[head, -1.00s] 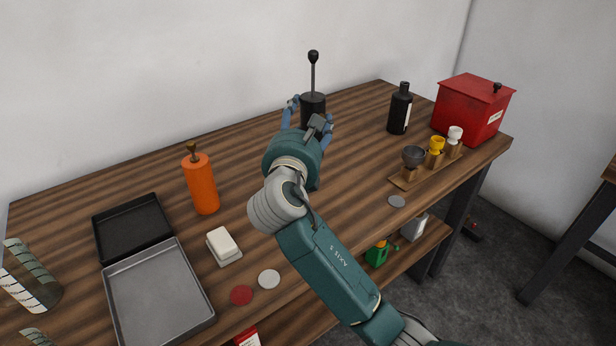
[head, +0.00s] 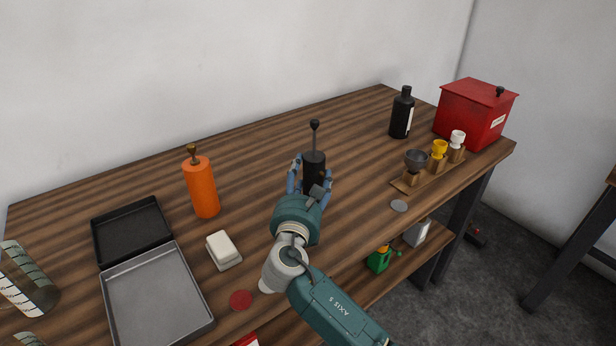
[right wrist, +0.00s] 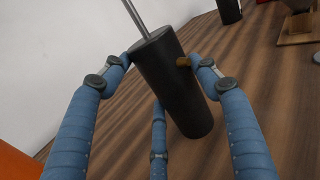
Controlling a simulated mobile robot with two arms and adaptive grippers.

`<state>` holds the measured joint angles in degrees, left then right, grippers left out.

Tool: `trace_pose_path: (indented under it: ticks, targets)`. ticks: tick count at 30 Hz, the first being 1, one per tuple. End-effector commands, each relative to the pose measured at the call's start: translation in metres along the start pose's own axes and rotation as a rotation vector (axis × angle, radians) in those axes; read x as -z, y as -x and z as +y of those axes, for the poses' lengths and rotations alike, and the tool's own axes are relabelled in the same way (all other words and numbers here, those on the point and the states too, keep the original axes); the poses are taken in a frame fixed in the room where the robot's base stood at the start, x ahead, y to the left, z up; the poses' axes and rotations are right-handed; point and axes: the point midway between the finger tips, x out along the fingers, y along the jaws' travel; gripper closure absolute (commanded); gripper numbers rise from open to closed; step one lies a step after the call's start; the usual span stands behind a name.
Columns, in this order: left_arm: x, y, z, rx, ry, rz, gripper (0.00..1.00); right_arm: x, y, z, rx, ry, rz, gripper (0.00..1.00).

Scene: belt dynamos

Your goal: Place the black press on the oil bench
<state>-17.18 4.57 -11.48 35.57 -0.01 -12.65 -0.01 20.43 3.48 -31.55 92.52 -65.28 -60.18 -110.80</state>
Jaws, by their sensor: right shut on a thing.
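The black press (head: 313,164) is a dark cylinder with a grey rod and a black knob on top. My right gripper (head: 311,181) has its blue fingers around it and is shut on it. In the right wrist view the press (right wrist: 172,82) sits between the fingers, with a small brown stub on its side. It looks upright in the head view, over the middle of the wooden bench (head: 250,150). I cannot tell whether its base touches the bench top. My left gripper is not in view.
An orange press (head: 202,188), a black tray (head: 131,230), a grey tray (head: 158,300) and a white block (head: 223,248) stand left. A black bottle (head: 401,114), a red box (head: 474,113) and a wooden rack (head: 410,183) stand right. The back middle is clear.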

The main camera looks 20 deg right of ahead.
Motion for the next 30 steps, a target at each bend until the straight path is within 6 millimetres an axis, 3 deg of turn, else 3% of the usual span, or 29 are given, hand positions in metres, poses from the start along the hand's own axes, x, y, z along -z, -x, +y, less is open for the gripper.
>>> trace_pose_path:
  ticks: [8,9,11,22,26,30]
  targets:
    - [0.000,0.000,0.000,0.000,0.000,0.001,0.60,-0.001,0.000,0.000,0.000,-0.001,-0.005,0.89]
    - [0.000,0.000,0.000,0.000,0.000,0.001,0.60,0.002,0.000,0.000,0.000,0.000,0.001,0.34]
    - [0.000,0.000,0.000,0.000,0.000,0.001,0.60,0.002,0.000,0.000,0.000,0.000,0.001,0.22]
    - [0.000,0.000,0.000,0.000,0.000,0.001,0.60,-0.001,0.002,0.000,0.000,-0.001,0.001,0.21]
    - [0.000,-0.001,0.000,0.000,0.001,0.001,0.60,0.001,0.018,0.001,-0.002,-0.002,0.003,0.21]
    - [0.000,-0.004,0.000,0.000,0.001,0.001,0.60,0.002,0.048,0.001,-0.003,-0.003,0.004,0.21]
